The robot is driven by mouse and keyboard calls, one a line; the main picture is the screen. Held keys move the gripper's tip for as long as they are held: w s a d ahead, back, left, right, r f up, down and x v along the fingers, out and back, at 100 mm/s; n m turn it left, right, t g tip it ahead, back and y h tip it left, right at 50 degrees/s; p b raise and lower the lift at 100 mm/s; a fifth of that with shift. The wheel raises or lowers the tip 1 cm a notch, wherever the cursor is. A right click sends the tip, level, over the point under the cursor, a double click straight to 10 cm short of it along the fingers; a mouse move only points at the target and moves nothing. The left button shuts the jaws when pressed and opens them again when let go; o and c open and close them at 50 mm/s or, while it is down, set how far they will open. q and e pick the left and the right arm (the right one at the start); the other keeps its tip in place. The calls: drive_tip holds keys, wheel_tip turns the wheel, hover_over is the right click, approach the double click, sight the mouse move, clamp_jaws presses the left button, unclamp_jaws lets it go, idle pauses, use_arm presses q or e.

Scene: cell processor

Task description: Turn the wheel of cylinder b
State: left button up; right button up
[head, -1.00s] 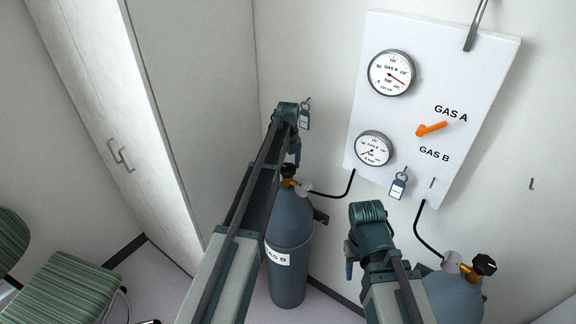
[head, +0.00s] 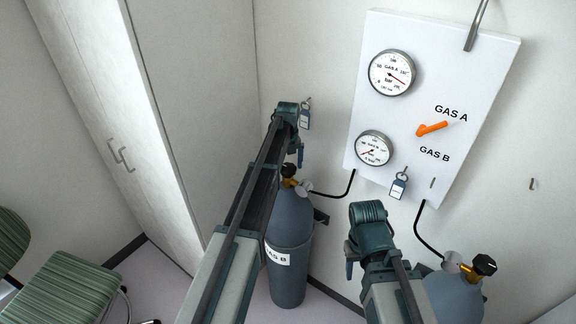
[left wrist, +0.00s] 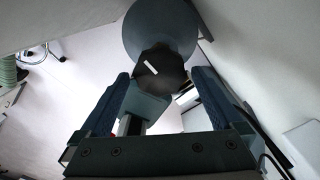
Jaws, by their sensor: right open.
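Cylinder b (head: 289,275) is a blue-grey gas bottle labelled GAS B, standing in the corner behind my left arm. Its black wheel (head: 289,169) sits on the brass valve at its top. In the left wrist view the wheel (left wrist: 160,70) has a white mark and lies near the fingertips, with a gap to each finger. My left gripper (left wrist: 160,84) is open; in the head view the left gripper (head: 298,150) is just above the wheel, partly hidden by its arm. My right gripper (head: 350,268) is at lower centre, away from cylinder b, mostly hidden behind its wrist.
A second cylinder (head: 455,298) with a black wheel (head: 484,264) stands at lower right. The wall panel (head: 405,120) carries two gauges and an orange lever (head: 432,129). A hose (head: 335,193) runs from cylinder b's valve. A striped chair (head: 70,290) and cabinet stand left.

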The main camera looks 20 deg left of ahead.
sight(289, 168)
use_arm(q)
drive_tip(key=shift+r, duration=0.1)
wheel_tip(289, 168, up, 14)
drive_tip(key=p, duration=1.4)
drive_tip(key=shift+f, duration=0.2)
drive_tip(key=s+d+f+n+b, duration=0.5)
drive_tip(key=s+f+n+b, duration=0.2)
drive_tip(key=s, duration=0.4)
drive_tip(key=s+d+f+n+b, duration=0.6)
drive_tip(key=s+f+n+b, duration=0.2)
drive_tip(key=s, duration=0.4)
drive_tip(key=s+d+f+n+y+b, duration=0.1)
drive_tip(key=s+d+f+n+b, duration=0.5)
drive_tip(key=s+n, duration=0.4)
drive_tip(key=shift+s+f+b, duration=0.8)
drive_tip(key=shift+s+b, duration=0.15)
drive_tip(key=shift+s, duration=0.15)
